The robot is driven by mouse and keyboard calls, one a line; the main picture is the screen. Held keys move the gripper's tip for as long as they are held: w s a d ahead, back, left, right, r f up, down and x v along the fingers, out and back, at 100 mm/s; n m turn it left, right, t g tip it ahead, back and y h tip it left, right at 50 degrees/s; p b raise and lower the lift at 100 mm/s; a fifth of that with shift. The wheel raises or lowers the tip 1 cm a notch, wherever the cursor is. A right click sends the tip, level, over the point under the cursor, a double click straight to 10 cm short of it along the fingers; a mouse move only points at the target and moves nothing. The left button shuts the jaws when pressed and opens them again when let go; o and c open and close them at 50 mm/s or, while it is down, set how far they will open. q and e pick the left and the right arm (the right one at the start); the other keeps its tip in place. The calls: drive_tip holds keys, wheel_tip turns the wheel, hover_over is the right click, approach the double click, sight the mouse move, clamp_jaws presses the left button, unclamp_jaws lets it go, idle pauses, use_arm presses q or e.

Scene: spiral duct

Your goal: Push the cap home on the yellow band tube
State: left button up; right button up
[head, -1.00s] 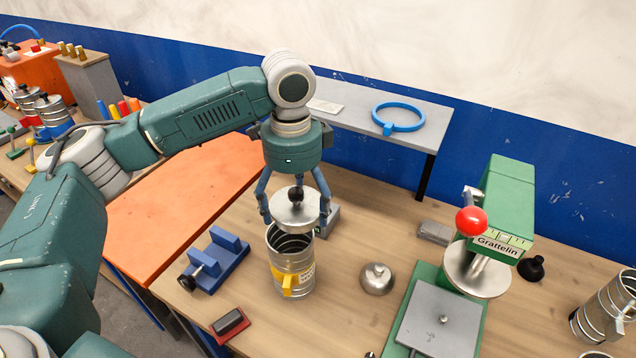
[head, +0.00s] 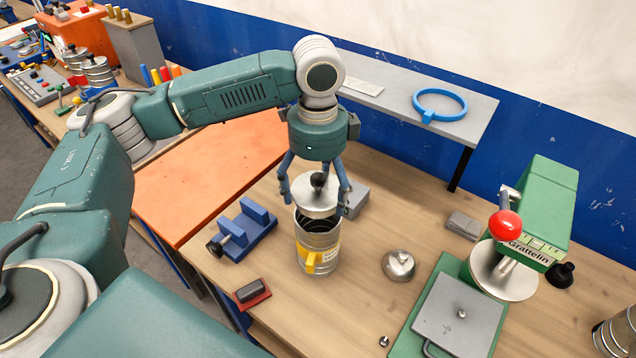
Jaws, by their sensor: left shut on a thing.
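The cap (head: 316,198) is a silver disc with a black knob on top. My left gripper (head: 315,192) is shut on the cap from above. The yellow band tube (head: 318,242) is an open, ribbed metal duct piece with a yellow band and clip, standing upright on the wooden table. The cap is just over the tube's mouth, slightly tilted, with a dark gap showing at the rim. I cannot tell whether the cap touches the rim. My right gripper does not show.
A blue clamp (head: 243,230) and a red-based block (head: 252,294) are left of the tube. A silver dome (head: 398,265) is to its right. The green press (head: 530,215) with a red ball handle stands farther right. A grey shelf (head: 470,125) with a blue ring is behind.

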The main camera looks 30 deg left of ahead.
sight(317, 191)
use_arm(q)
drive_tip(key=shift+f, duration=0.85)
drive_tip(key=shift+f+b, duration=0.3)
drive_tip(key=shift+f, duration=0.45)
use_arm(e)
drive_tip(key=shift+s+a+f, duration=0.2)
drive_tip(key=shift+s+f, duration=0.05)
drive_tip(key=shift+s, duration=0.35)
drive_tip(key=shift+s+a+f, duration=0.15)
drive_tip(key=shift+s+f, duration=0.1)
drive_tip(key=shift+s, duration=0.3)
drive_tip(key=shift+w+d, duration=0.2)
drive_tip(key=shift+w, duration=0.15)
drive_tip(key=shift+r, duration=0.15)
use_arm(q)
drive_tip(key=shift+p, duration=0.75)
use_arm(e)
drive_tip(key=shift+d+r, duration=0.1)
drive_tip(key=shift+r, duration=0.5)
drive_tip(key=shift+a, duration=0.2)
use_arm(q)
drive_tip(key=shift+s+f, duration=0.1)
drive_tip(key=shift+f, duration=1.2)
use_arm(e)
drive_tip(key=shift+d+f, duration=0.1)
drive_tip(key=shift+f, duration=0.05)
use_arm(q)
drive_tip(key=shift+f, duration=0.35)
